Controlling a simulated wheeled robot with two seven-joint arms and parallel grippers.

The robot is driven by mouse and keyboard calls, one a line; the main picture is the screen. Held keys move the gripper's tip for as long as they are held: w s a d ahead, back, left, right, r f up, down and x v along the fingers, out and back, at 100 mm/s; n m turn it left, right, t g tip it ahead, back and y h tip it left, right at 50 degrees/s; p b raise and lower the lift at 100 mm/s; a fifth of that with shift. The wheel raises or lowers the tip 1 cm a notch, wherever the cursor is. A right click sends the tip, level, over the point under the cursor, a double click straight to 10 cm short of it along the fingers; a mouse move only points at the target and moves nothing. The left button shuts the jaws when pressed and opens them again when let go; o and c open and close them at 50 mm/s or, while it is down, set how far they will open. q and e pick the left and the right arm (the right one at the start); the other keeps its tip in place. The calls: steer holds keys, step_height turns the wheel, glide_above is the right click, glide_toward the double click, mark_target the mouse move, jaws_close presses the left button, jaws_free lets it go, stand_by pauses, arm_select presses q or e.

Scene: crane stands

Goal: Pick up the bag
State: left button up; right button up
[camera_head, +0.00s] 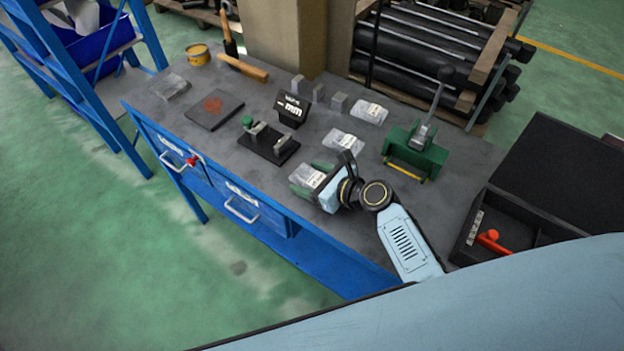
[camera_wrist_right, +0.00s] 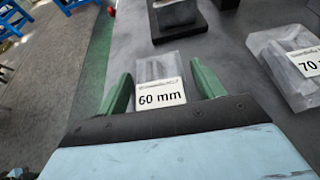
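A clear bag (camera_head: 307,176) with a white label lies on the grey workbench (camera_head: 222,138) near its front edge. In the right wrist view the bag (camera_wrist_right: 160,92) reads "60 mm". My right gripper (camera_head: 314,177) is at this bag, with its green fingers (camera_wrist_right: 162,88) apart, one on each side of it. Other clear labelled bags lie farther back: one in the middle (camera_head: 343,140), whose label reads "70" in the wrist view (camera_wrist_right: 290,62), and one behind (camera_head: 369,112). My left gripper is not visible.
A black fixture (camera_head: 268,145) and a black stand marked "mm" (camera_head: 292,108) are beyond the bag. A green press (camera_head: 415,152) stands to the right, and an open black case (camera_head: 520,200) farther right. A dark plate (camera_head: 214,109) lies to the left.

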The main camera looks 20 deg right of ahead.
mark_target(312, 175)
steer(key=c, duration=1)
steer(key=shift+r, duration=0.1)
step_height(312, 175, up, 10)
steer(key=p, duration=0.3)
steer(key=shift+p, duration=0.3)
steer(key=shift+d+r+b, duration=0.2)
steer(key=shift+b, duration=0.35)
steer(key=shift+m+t+h, duration=0.4)
steer(key=shift+m+h, duration=0.3)
steer(key=s+d+r+b, duration=0.1)
steer(key=d+r+b, duration=0.1)
steer(key=b, duration=0.1)
steer(key=s+d+r+b, duration=0.2)
steer(key=b, duration=0.1)
steer(key=s+d+r+b, duration=0.2)
steer(key=b, duration=0.2)
steer(key=shift+d+r, duration=0.1)
steer(key=shift+r, duration=0.3)
